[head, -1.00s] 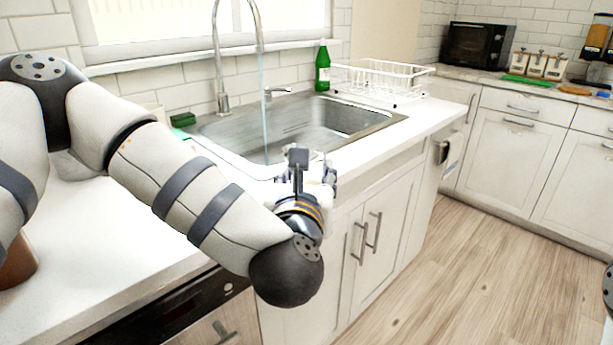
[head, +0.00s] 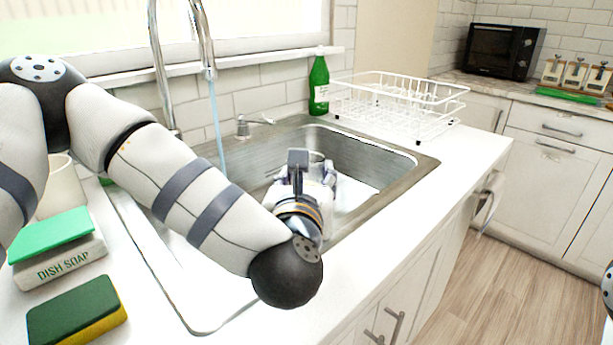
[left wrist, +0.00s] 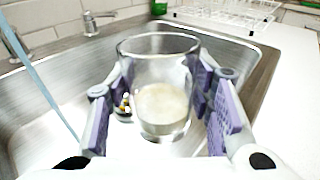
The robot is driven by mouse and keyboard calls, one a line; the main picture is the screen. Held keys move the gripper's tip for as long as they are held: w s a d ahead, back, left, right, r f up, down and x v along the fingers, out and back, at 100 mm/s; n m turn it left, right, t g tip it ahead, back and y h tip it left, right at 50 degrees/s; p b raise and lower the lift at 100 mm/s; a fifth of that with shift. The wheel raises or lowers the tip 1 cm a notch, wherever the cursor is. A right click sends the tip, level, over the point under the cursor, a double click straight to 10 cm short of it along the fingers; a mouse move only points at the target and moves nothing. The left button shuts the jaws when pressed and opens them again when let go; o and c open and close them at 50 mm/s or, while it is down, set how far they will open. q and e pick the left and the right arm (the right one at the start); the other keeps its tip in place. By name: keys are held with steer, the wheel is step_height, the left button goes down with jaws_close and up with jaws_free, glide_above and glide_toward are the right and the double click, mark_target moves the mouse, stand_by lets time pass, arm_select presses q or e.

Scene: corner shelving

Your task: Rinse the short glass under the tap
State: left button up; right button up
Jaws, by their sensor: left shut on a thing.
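The short glass (left wrist: 160,70) is clear, with something pale showing at its bottom in the left wrist view. My left gripper (left wrist: 165,110) is shut on it, purple finger pads on both sides, and holds it roughly upright over the sink (head: 345,150). In the head view the glass (head: 317,160) is partly hidden behind my left gripper (head: 305,180). The tap (head: 207,45) is running. Its blue water stream (head: 216,120) falls left of the glass, apart from it, and also shows at the left of the left wrist view (left wrist: 48,95). My right gripper is not in view.
A green bottle (head: 319,85) and a white dish rack (head: 395,100) stand behind the sink. Dish soap (head: 60,265), a green item on it and a sponge (head: 75,312) sit on the left counter. A tap handle (head: 250,125) stands at the sink's back edge.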

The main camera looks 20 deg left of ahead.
arm_select(q)
steer(key=shift+a+f, duration=0.1)
steer(key=shift+a, duration=0.4)
steer(key=w+a+f, duration=0.1)
steer(key=a+f, duration=0.1)
steer(key=a, duration=1)
steer(key=shift+w+a+f, duration=0.2)
steer(key=shift+w+a, duration=0.05)
steer(key=shift+a, duration=0.15)
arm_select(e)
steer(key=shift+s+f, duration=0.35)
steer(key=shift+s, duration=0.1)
arm_select(q)
steer(key=shift+w+b, duration=0.15)
steer(key=shift+b, duration=0.15)
steer(key=shift+w+d, duration=0.1)
steer(key=shift+w, duration=0.35)
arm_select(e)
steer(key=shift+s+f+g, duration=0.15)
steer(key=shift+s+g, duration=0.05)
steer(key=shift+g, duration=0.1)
arm_select(q)
steer(key=shift+s, duration=0.1)
